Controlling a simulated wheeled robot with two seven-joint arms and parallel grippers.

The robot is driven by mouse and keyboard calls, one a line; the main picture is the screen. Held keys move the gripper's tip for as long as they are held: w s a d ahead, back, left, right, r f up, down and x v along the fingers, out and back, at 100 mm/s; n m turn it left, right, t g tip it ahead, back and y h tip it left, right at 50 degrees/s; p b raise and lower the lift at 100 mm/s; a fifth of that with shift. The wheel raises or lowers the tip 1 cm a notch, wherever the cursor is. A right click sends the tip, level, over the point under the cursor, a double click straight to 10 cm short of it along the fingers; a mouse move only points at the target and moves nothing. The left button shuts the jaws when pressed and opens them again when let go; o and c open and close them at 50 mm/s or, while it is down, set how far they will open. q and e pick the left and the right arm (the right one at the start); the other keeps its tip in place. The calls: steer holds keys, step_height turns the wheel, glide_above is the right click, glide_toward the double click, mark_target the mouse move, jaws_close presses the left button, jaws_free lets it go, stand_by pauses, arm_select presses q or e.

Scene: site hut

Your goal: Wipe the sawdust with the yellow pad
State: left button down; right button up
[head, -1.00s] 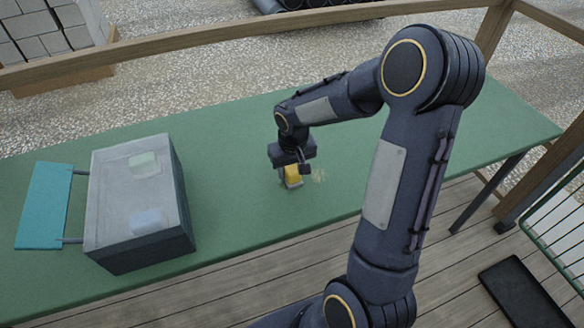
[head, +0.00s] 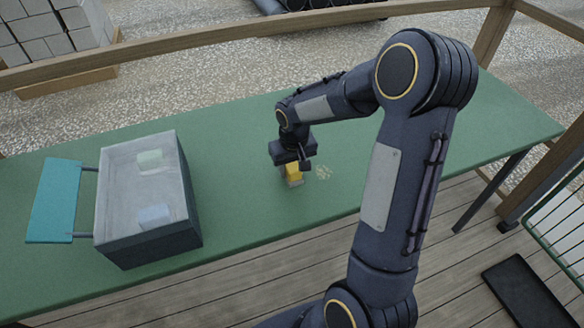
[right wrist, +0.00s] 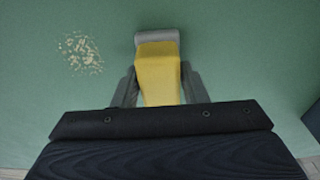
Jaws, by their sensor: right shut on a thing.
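The yellow pad (head: 294,171) is a small block with a grey underside. It shows closer in the right wrist view (right wrist: 158,72), between the two grey fingers. My right gripper (head: 293,161) is shut on the pad and holds it at or just above the green table; I cannot tell whether it touches. The sawdust (head: 323,172) is a small pale patch of crumbs on the table, just right of the pad in the head view. In the right wrist view the sawdust (right wrist: 82,53) lies left of the pad, apart from it. My left gripper is out of view.
A grey box (head: 150,245) with a pale greenish and a pale bluish item inside stands on the table's left part. A teal panel (head: 54,200) joins its left side by two bars. The green table (head: 240,130) is otherwise clear around the pad. A wooden rail runs behind.

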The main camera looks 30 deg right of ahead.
mark_target(292, 164)
steer(key=shift+w+d+r+p, duration=0.1)
steer(key=shift+w+r+p, duration=0.1)
steer(key=shift+r+p, duration=0.3)
steer(key=shift+w+d+r+p, duration=0.1)
steer(key=shift+w+r+p, duration=0.1)
steer(key=shift+r, duration=0.45)
steer(key=shift+s+a+r+p, duration=0.1)
steer(key=shift+s+r+p, duration=0.15)
steer(key=shift+r, duration=0.2)
steer(key=shift+s+a+r+p, duration=0.1)
steer(key=shift+r+p, duration=0.25)
steer(key=shift+r, duration=0.1)
steer(key=shift+w+d+r+p, duration=0.15)
steer(key=shift+w+r+p, duration=0.05)
steer(key=shift+r+p, duration=0.4)
steer(key=shift+s+r+p, duration=0.1)
steer(key=shift+r+p, duration=0.9)
steer(key=shift+r, duration=0.5)
steer(key=shift+f, duration=0.1)
